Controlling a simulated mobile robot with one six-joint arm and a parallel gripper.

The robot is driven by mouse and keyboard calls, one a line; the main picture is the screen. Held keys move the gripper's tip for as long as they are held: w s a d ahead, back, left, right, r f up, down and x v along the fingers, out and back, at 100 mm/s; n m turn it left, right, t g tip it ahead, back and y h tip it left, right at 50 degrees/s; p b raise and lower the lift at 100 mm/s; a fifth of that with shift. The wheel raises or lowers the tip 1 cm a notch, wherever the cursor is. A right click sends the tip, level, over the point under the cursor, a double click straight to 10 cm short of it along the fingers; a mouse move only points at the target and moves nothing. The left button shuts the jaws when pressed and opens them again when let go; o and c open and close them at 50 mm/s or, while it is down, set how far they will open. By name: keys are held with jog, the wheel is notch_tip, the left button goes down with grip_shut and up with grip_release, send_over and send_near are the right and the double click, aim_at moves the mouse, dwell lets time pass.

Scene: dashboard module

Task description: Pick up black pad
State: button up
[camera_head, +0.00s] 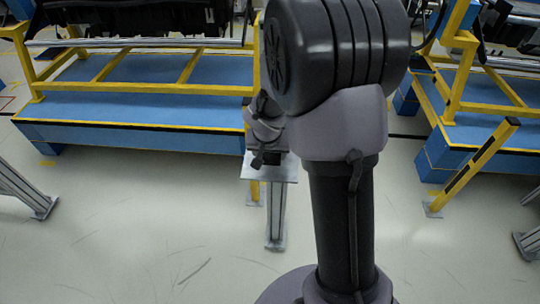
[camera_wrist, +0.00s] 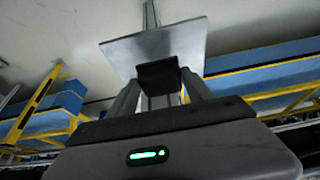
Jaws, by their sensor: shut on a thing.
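The black pad (camera_wrist: 158,70) is a small dark block between the two fingers of my gripper (camera_wrist: 160,82) in the wrist view. My gripper is shut on it. Beyond the pad is a light grey square plate (camera_wrist: 125,50) on a metal post. I cannot tell whether the pad touches the plate. In the head view the plate (camera_head: 284,174) shows beside my arm, with my gripper (camera_head: 265,160) low over it. My arm hides much of that spot, and the pad is too small there to make out clearly.
Blue platforms with yellow frames stand at the left (camera_head: 130,135) and right (camera_head: 480,125), with dark dashboard parts (camera_head: 140,18) above the left one. A yellow post (camera_head: 470,168) stands at the right. Metal legs (camera_head: 28,190) show at the left. Pale floor in front is clear.

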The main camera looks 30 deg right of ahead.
jog(key=s+a+b, duration=0.2)
jog(key=s+a, duration=0.2)
jog(key=s, duration=0.2)
jog(key=s+a+r+b, duration=0.1)
jog(key=s+a, duration=0.3)
jog(key=s, duration=0.3)
jog(key=shift+s+a+r+b, duration=0.15)
jog(key=shift+s+a+b, duration=0.1)
jog(key=shift+b, duration=0.1)
